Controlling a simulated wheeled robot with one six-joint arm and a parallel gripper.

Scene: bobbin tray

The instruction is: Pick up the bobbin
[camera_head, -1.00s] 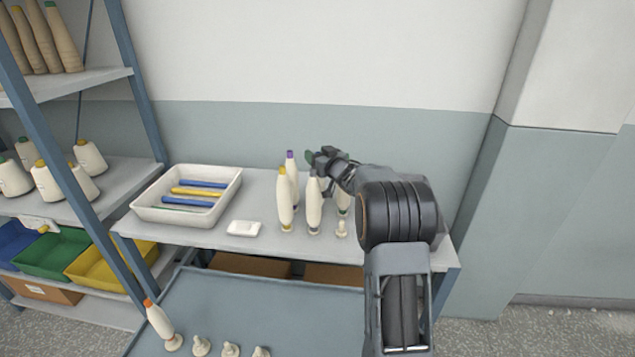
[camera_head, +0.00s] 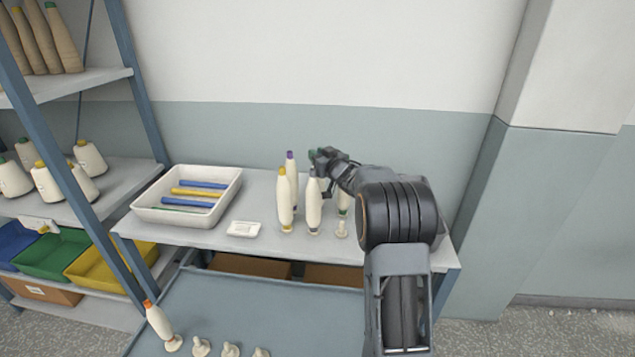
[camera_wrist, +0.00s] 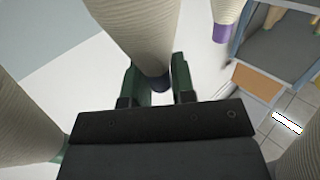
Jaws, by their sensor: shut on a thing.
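My gripper (camera_head: 318,160) is at the top of a cluster of cream bobbins standing on the table. In the wrist view its two green fingers (camera_wrist: 156,78) are shut on the dark tip of a cream bobbin (camera_wrist: 145,28). In the head view this appears to be the front-centre bobbin (camera_head: 314,208), upright, with its base at or very near the tabletop; contact is unclear. A yellow-tipped bobbin (camera_head: 285,203) stands just left. A purple-tipped bobbin (camera_head: 292,172) stands behind. Another bobbin (camera_head: 343,204) to the right is partly hidden by my arm.
A white tray (camera_head: 147,210) with blue and yellow rods and a small white dish (camera_head: 243,230) sit left on the table (camera_head: 205,236). A stub peg (camera_head: 342,229) stands close right. A lower surface (camera_head: 240,305) holds an orange-tipped bobbin (camera_head: 158,322) and several pegs.

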